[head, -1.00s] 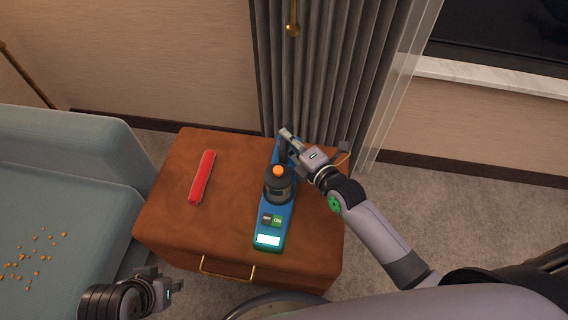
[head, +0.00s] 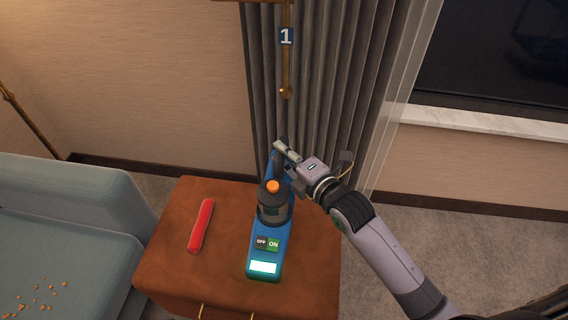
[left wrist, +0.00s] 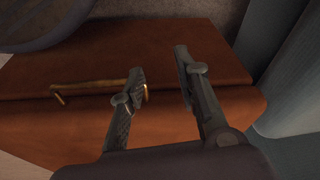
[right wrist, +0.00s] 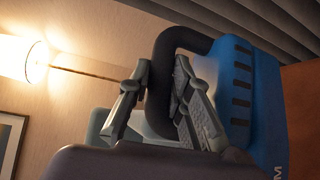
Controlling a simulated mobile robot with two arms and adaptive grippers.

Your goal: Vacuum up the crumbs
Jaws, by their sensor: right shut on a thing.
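A blue hand vacuum (head: 284,240) with a dark canister, an orange cap, OFF and ON buttons and a lit panel is at the right side of the brown cabinet top. My right gripper (head: 282,150) is shut on its black handle. The handle (right wrist: 160,80) lies between the fingers in the right wrist view. Whether the vacuum's underside touches the cabinet is hard to tell. Orange-brown crumbs (head: 40,296) lie scattered on the blue-grey sofa seat at the lower left. My left gripper (left wrist: 158,75) is open and empty in front of the cabinet, outside the head view.
The brown cabinet (head: 165,258) carries a red elongated object (head: 201,226) left of the vacuum. A brass handle (left wrist: 90,87) is on its front. The sofa (head: 75,215) stands left of the cabinet. A grey curtain (head: 330,80) hangs behind. Carpet is open at the right.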

